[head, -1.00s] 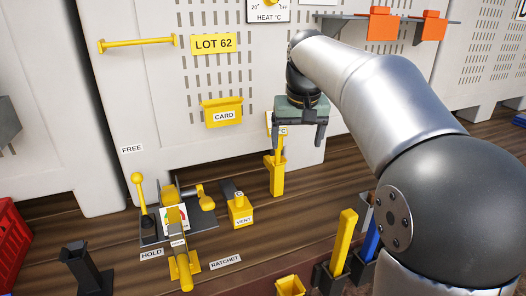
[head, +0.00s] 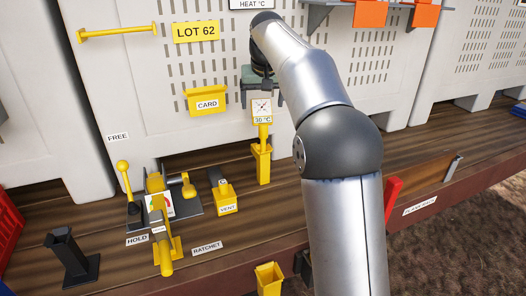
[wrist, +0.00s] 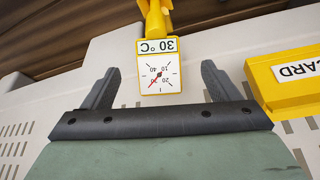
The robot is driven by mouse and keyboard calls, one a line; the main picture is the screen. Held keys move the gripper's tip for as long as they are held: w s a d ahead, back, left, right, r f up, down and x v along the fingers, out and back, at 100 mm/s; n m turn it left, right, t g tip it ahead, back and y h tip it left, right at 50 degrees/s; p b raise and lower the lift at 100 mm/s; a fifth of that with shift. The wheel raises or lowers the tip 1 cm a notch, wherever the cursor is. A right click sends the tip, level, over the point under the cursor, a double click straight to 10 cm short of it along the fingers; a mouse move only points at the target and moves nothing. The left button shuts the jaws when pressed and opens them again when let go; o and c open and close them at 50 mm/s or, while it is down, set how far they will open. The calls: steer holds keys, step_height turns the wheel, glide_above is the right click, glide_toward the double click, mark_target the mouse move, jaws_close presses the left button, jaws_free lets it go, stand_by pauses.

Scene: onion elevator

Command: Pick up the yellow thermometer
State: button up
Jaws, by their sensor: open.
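The yellow thermometer (head: 262,112) stands upright in a yellow holder (head: 262,165) on the wooden deck, in front of the perforated white wall. Its square white dial faces out above a "30 °C" label. In the wrist view the thermometer's dial (wrist: 158,78) appears upside down, between the two fingers. My gripper (head: 263,95) is open and empty, just above and around the dial's height in the head view; contact is not visible. The fingers (wrist: 160,72) lie to either side of the dial, with clear gaps. The gripper's depth relative to the thermometer is hard to tell.
A yellow CARD box (head: 207,102) is on the wall just left of the thermometer, and close to a finger in the wrist view. A VENT block (head: 224,198) and the ratchet mechanism (head: 160,205) stand lower left. A red lever (head: 392,195) is at right.

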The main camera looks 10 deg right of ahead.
mark_target(263, 116)
steer(key=p+x, duration=0.1)
steer(key=x, duration=0.6)
steer(key=shift+d+f, duration=0.15)
steer(key=c, duration=1.5)
